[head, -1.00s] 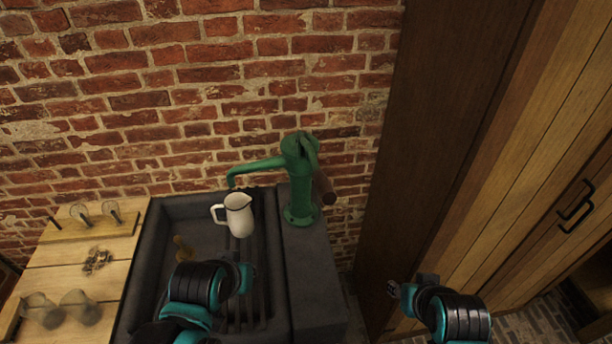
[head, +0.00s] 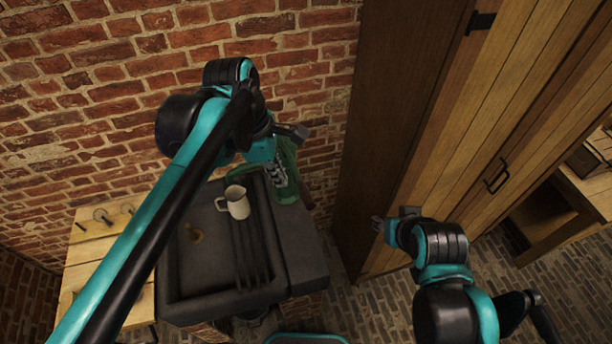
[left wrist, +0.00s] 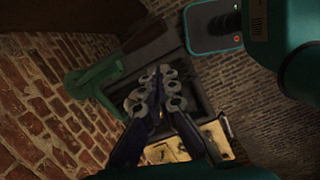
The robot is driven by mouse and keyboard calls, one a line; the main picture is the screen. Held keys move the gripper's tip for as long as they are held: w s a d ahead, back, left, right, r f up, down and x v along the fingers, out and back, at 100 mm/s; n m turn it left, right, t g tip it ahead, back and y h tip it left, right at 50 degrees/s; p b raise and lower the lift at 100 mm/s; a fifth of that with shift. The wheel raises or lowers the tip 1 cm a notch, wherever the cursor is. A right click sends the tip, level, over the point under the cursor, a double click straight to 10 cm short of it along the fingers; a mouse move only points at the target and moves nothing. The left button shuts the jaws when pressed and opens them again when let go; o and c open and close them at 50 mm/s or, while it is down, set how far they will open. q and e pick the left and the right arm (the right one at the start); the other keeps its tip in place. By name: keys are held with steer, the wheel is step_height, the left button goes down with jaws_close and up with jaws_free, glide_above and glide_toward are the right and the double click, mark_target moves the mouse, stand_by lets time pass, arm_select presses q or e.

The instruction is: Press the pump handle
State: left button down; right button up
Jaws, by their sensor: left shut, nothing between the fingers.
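The green hand pump (head: 287,165) stands on the dark ledge at the sink's right side, by the brick wall. My left arm covers much of it in the head view. A sliver of its brown handle grip (head: 305,192) shows at the pump's right. My left gripper (head: 279,178) is shut and empty, pointing down in front of the pump; I cannot tell if it touches it. In the left wrist view the shut fingers (left wrist: 155,92) lie beside the green pump (left wrist: 95,77). My right gripper (head: 380,224) hangs near the wooden cabinet, too small to read.
A white jug (head: 237,202) stands in the dark sink (head: 180,312), left of the pump. A wooden board (head: 88,232) with glassware lies left of the sink, partly behind my left arm. A tall wooden cabinet (head: 430,130) is at the right. Brick floor is open below it.

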mark_target(309, 205)
arm_select(q)
step_height(309, 205, up, 7)
steer(key=d+n+g+p, duration=0.1)
steer(key=d+n+p, duration=0.1)
steer(key=n+p, duration=0.1)
steer(key=shift+d+r+n+g+p, duration=0.2)
steer(key=shift+d+n+g+p, duration=0.1)
steer(key=shift+p, duration=0.3)
arm_select(e)
steer(key=r, duration=0.4)
steer(key=s+r, duration=0.1)
steer(key=r, duration=0.1)
arm_select(q)
steer(key=shift+f, duration=0.1)
steer(key=p+x, duration=0.1)
steer(key=x, duration=1.2)
steer(key=shift+w+d+f+p, duration=0.1)
steer(key=shift+d+f+p, duration=0.1)
steer(key=shift+f+p, duration=0.2)
arm_select(e)
steer(key=shift+r, duration=0.85)
